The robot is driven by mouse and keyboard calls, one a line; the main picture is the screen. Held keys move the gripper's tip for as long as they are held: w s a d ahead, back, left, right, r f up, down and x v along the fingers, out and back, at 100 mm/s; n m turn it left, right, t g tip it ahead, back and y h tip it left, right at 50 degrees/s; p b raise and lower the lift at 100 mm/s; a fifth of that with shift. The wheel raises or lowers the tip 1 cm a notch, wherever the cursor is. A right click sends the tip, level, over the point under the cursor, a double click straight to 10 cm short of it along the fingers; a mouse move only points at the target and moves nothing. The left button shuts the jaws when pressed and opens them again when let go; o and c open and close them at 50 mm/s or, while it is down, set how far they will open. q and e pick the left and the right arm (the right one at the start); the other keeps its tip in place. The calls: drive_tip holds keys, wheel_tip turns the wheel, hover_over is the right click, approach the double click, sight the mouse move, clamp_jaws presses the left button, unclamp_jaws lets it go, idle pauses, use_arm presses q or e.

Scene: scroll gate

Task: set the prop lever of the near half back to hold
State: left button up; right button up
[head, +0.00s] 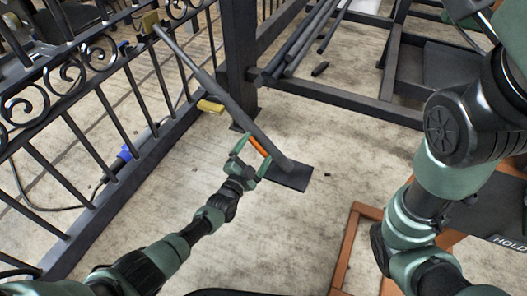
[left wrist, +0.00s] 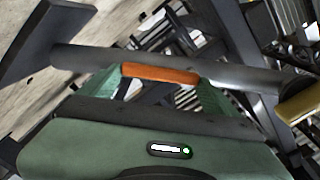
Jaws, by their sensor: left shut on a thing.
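The prop (head: 215,88) is a grey pole that slants from a yellow pad (head: 151,22) at the gate's top rail down to a dark foot plate (head: 291,177) on the floor. Its orange lever (head: 258,146) lies along the pole's lower part. My left gripper (head: 252,158) is shut on the lever. In the left wrist view the orange lever (left wrist: 160,74) sits between the green fingertips, close against the pole (left wrist: 80,59). My right arm fills the right side of the head view; I cannot make out its gripper.
The scrolled iron gate (head: 92,61) stands at the left beside a dark post (head: 238,50). Loose bars (head: 300,40) and a dark frame are behind. A plate marked HOLD (head: 510,242) is at the right, near an orange-brown frame (head: 347,245).

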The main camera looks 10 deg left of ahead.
use_arm(q)
drive_tip(key=shift+w+a+f+m+b, duration=0.15)
drive_tip(key=shift+a+f+m, duration=0.2)
drive_tip(key=shift+m, duration=1)
drive_tip(key=shift+w+a+f+m+b, duration=0.15)
drive_tip(key=shift+a+m, duration=0.3)
drive_tip(key=shift+m, duration=0.95)
drive_tip(key=shift+w+a+f+m+b, duration=0.1)
drive_tip(key=shift+a+f+m, duration=0.3)
drive_tip(key=shift+m, duration=0.95)
drive_tip(key=o, duration=1.8)
drive_tip(key=shift+a+r, duration=0.1)
